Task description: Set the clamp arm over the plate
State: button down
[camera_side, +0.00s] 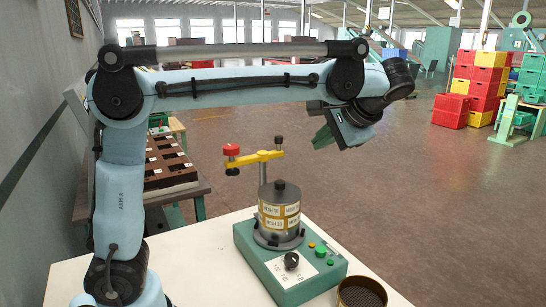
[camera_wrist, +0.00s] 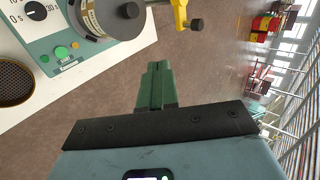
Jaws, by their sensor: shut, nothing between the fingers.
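The yellow clamp arm (camera_side: 258,158) has a red knob and a black foot at its left end and a black knob at its right end. It sits on a grey post behind the sieve stack and points left, off to the side of the stack. Part of it shows at the top of the wrist view (camera_wrist: 180,14). The dark grey plate (camera_side: 280,191) with a black knob on top lies on the stack of sieves (camera_side: 279,214). My gripper (camera_side: 322,138) has green fingers, shut and empty, above and right of the stack. Its fingers point up in the wrist view (camera_wrist: 158,68).
The stack stands on a green shaker base (camera_side: 290,262) with a black dial and buttons. A round sieve (camera_side: 361,293) sits on the white table (camera_side: 205,262) at the front right. A bench with brown trays (camera_side: 168,160) stands behind left. Space right of my gripper is clear.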

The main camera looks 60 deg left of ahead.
aim_at(278, 143)
jog(key=a+r+x, duration=0.2)
jog(key=x, duration=1.1)
jog(key=shift+w+a, duration=0.2)
jog(key=shift+a, duration=0.05)
dwell(0.6)
jog(key=shift+w+a+n+g, duration=0.1)
jog(key=shift+a+n+g, duration=0.6)
jog(key=shift+a, duration=0.95)
jog(key=shift+w+a+n+g, duration=0.1)
jog(key=shift+a+n+g, duration=0.6)
jog(key=shift+a, duration=0.95)
